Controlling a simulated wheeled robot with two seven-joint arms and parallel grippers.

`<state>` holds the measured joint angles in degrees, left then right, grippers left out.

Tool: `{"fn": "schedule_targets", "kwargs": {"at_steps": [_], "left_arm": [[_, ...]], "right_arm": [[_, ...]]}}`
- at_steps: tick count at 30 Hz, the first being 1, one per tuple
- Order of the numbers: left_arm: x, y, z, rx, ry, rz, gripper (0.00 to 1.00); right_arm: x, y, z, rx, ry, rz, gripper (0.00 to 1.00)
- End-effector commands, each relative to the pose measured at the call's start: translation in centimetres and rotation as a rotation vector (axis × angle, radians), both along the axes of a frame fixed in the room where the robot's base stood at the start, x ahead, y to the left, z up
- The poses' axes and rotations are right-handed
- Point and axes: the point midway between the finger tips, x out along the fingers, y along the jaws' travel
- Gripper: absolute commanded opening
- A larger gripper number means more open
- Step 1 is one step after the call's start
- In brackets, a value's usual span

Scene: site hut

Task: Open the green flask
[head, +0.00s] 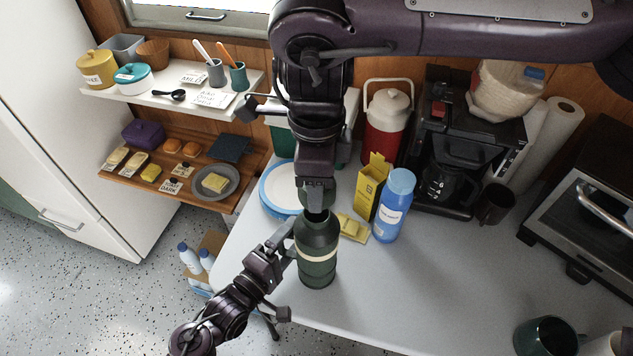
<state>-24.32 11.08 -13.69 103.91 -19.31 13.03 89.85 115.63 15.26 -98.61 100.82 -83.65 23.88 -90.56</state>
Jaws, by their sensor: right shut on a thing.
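The green flask (317,268) stands upright on the grey table, with a pale band around its body. My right gripper (317,196) comes down from above and is shut at the flask's top, on its cap. The cap is mostly hidden by the fingers, and I cannot tell whether it is apart from the neck. My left gripper (291,246) comes from the lower left and reaches the flask's left side near the shoulder. Its fingertips are partly hidden, so I cannot tell whether they grip the flask.
A coffee maker (455,150) and a toaster oven (590,210) are farther right.

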Motion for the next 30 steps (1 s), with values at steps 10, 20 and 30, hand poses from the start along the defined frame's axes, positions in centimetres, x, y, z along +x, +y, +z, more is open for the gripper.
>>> {"fn": "schedule_targets", "kwargs": {"at_steps": [10, 20, 30], "left_arm": [[-0.1, 0.1, -0.1, 0.001, 0.001, 0.0, 1.0], [-4.5, 3.2, -0.3, 0.003, 0.006, 0.0, 1.0], [-9.1, 6.6, -0.2, 0.002, 0.004, 0.0, 1.0]], "right_arm": [[0.0, 0.0, 0.0, 0.0, 0.0, 0.0, 0.21], [0.0, 0.0, -0.6, 0.0, 0.0, 0.0, 0.21], [0.0, 0.0, -1.1, 0.0, 0.0, 0.0, 0.21]]}}
